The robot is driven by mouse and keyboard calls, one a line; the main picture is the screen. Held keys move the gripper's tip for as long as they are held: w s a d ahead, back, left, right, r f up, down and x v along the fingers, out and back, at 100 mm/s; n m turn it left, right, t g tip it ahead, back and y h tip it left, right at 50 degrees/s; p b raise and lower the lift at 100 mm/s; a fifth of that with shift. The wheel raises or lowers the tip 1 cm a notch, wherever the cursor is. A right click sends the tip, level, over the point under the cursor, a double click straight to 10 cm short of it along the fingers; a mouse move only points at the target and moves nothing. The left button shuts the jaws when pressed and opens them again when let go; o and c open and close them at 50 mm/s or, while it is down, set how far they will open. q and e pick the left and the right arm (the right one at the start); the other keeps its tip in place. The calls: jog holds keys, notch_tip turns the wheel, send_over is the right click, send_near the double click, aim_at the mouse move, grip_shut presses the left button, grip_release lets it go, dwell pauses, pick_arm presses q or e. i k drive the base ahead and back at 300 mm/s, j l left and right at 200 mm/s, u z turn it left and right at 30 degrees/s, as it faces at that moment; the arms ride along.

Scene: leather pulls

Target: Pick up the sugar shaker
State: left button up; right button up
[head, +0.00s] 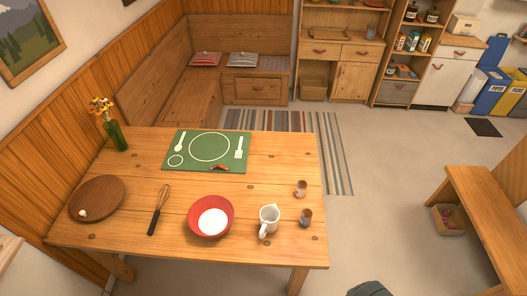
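Two small shaker-like containers stand near the right edge of the wooden table. The farther one (301,189) has a pale body and brownish parts. The nearer one (306,218) looks grey-blue and brownish, just right of a white jug (269,221). Both are too small for me to tell which is the sugar shaker. Neither of my grippers is in view, and nothing is seen touching the containers.
The wooden table (265,160) also holds a red bowl (191,217) with white contents, a whisk (161,207), a round board (101,193), a green placemat (178,150) and a flower vase (116,136). A bench (490,215) stands right, across open floor. A dark object (370,289) shows at the bottom edge.

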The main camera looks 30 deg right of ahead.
aim_at(306, 215)
jog(key=z, duration=1.55)
